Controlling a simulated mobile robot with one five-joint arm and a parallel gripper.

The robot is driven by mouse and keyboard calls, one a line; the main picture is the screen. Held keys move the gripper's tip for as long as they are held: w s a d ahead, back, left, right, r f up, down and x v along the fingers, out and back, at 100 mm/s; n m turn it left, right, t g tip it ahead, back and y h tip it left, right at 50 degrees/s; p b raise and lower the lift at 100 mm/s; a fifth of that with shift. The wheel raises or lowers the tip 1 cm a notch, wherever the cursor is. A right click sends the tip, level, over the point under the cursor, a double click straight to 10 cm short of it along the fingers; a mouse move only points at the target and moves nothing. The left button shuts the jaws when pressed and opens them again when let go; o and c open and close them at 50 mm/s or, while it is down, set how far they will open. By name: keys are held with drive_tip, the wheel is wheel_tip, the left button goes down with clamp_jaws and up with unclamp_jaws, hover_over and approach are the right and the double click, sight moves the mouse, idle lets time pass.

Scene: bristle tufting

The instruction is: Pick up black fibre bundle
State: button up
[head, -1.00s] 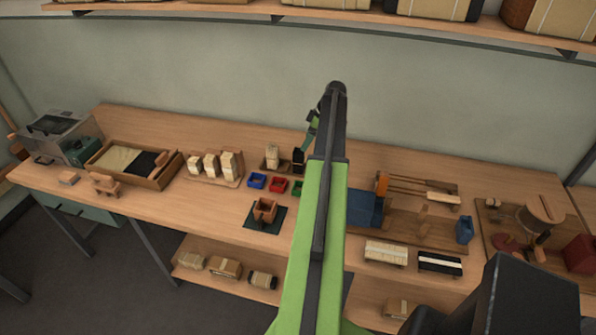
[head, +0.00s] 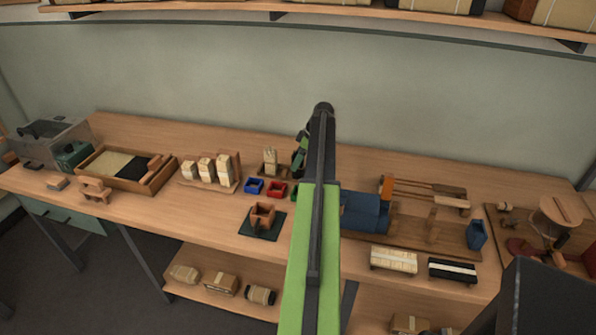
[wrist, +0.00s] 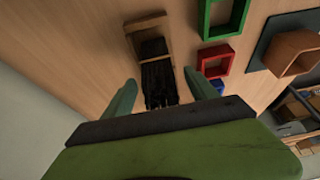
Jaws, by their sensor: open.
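The black fibre bundle (wrist: 157,82) stands against a small wooden holder (wrist: 148,28) in the wrist view. My gripper (wrist: 160,78) is open, with one green finger on each side of the bundle and a visible gap to each. Nothing is clamped between the fingers. In the head view my gripper (head: 300,152) is partly behind my own arm and covers the place of the black bundle, so the bundle is mostly hidden there.
A cream bundle (head: 270,160) stands just left of my gripper. Blue (head: 253,186), red (head: 276,189) and green (wrist: 222,15) bins lie close by. A brown wooden block (head: 262,215) sits on a dark mat. A blue fixture (head: 362,212) stands to the right.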

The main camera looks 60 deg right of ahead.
clamp_jaws()
idle(0.3)
drive_tip(key=shift+r+p, duration=0.6)
wheel_tip(320, 180, up, 4)
drive_tip(key=p, duration=0.4)
drive_tip(key=shift+r, duration=0.1)
drive_tip(key=s+a+r+p, duration=0.1)
drive_tip(key=s+r+p, duration=0.1)
drive_tip(key=s, duration=0.3)
drive_tip(key=s+a+r+p, duration=0.2)
drive_tip(key=s+r+p, duration=0.1)
drive_tip(key=s, duration=0.3)
drive_tip(key=shift+a+r+p, duration=0.3)
drive_tip(key=shift+r+p, duration=0.05)
drive_tip(key=shift+p, duration=0.1)
